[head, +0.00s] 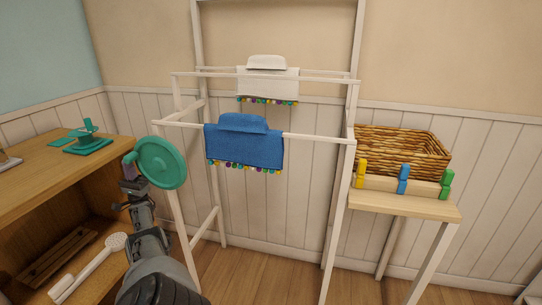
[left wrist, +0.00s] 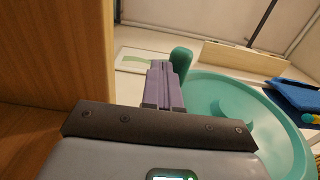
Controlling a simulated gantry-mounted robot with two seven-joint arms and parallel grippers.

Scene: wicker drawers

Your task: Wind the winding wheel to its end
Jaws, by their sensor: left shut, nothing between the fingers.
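The winding wheel (head: 163,163) is a teal disc at the left front post of the white drying rack. It also shows at the right of the left wrist view (left wrist: 290,128). A teal crank knob (head: 129,158) stands out near its rim on the left; it shows in the left wrist view (left wrist: 181,59) too. My left gripper (head: 127,174) has its purple fingers (left wrist: 163,84) closed together with nothing between them. The fingertips are beside the knob, just below it in the head view; I cannot tell whether they touch it. My right gripper is not in view.
The white rack carries a blue cloth (head: 245,145) and a white cloth (head: 268,84) on its bars. A wooden shelf unit (head: 50,165) stands close on the left, with a white brush (head: 90,265) inside. A wicker basket (head: 405,148) and clothes pegs (head: 403,180) are on the right table.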

